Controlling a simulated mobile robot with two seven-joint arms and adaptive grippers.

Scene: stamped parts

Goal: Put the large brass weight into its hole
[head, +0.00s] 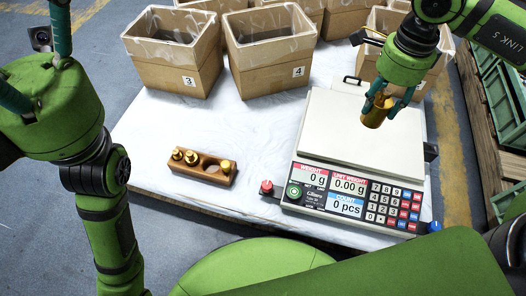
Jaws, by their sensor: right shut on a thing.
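The large brass weight (375,112) is in my right gripper (379,107). The teal fingers are shut on it and hold it above the right part of the scale's pan. The weight looks roughly upright; its far side is hidden by the fingers. The wooden block (190,176) lies on the white table left of the scale.
The scale (327,134) reads 0 g; its keypad faces me. Cardboard boxes with plastic liners, numbered 3 (174,76) and 4 (262,80), stand behind. The white tabletop (150,125) is clear around the block. Green crates (503,100) stand at the right.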

